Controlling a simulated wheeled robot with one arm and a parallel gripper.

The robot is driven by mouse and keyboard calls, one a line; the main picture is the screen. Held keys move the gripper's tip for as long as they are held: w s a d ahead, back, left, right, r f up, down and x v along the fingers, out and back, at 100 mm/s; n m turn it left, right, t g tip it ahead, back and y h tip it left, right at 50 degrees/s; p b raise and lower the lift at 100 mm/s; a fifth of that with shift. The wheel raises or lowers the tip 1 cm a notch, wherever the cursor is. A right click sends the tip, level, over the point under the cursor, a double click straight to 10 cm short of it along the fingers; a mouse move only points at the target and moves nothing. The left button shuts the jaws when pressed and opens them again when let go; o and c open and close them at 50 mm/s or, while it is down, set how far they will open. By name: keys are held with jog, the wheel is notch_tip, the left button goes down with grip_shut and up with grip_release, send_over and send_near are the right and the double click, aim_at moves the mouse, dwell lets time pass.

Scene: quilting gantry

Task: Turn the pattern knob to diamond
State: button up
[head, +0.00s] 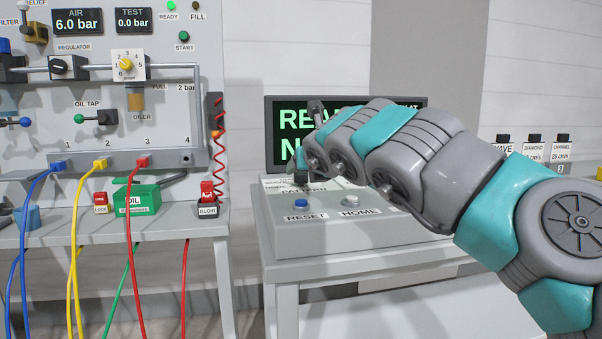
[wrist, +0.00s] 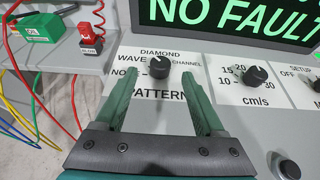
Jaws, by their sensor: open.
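The pattern knob (wrist: 159,67) is a round black knob on the grey console in the wrist view. The labels NO (partly covered), WAVE, DIAMOND and CHANNEL run around it, with DIAMOND above it. A small pale mark shows near its top, but I cannot tell exactly which label it points at. My gripper (wrist: 162,72) is open, its two green fingers apart with the knob showing between their tips. I cannot tell whether they touch it. In the head view my arm covers most of the console's knob area.
The cm/s knob (wrist: 255,76) stands to the right of the pattern knob, with a SETUP knob beyond. The display (wrist: 250,22) rises behind. RESET (head: 301,203) and HOME (head: 351,201) buttons are on the console front. The hose panel (head: 110,140) stands at left.

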aim_at(301, 177)
jog(key=p+x, duration=0.1)
jog(key=x, duration=0.5)
jog(key=shift+w, duration=0.45)
jog(key=shift+a, duration=0.1)
